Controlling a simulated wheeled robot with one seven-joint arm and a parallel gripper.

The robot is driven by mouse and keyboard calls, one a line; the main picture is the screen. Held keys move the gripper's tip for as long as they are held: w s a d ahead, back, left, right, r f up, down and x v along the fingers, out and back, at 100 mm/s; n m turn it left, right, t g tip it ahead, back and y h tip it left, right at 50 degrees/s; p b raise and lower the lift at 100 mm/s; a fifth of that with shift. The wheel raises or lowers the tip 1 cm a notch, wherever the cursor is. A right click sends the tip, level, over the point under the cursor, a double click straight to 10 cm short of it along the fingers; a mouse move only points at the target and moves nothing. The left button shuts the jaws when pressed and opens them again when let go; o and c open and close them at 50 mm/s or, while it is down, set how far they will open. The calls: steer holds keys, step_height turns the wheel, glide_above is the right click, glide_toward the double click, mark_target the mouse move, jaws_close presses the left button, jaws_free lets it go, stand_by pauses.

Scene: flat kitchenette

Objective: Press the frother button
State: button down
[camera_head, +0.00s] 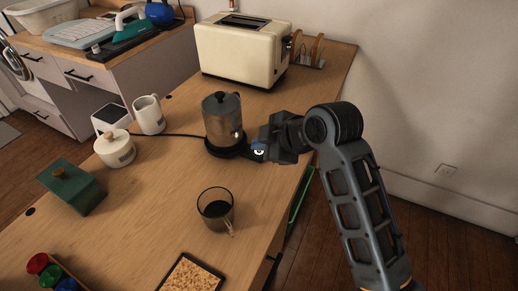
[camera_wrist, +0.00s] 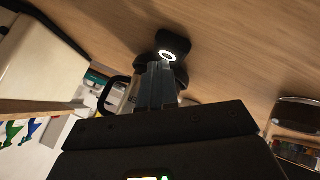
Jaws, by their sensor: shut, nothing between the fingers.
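The frother (camera_head: 222,120) is a metal jug with a dark lid, upright on a round black base on the wooden counter. Its button (camera_head: 259,152) has a lit white ring and sits on a black block at the right of the base. The button also shows in the wrist view (camera_wrist: 167,56), just beyond my fingertips. My gripper (camera_head: 260,144) is shut and empty, with its fingertips right by the button. I cannot tell whether they touch it. In the wrist view my gripper (camera_wrist: 160,68) hides most of the jug.
The cream toaster (camera_head: 241,50) and a rack (camera_head: 308,55) stand behind. A dark glass cup (camera_head: 215,209) stands in front of the frother. A white mug (camera_head: 149,114), sugar pot (camera_head: 115,149) and green box (camera_head: 72,188) are at left. A black cord runs left from the base.

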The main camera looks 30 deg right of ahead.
mark_target(261, 154)
steer(key=shift+r+p, duration=0.4)
steer(key=shift+r, duration=0.15)
steer(key=shift+r, duration=0.1)
step_height(261, 154, up, 3)
steer(key=p, duration=0.2)
steer(key=shift+p, duration=0.4)
steer(key=shift+r+p, duration=0.35)
steer(key=shift+r, duration=0.6)
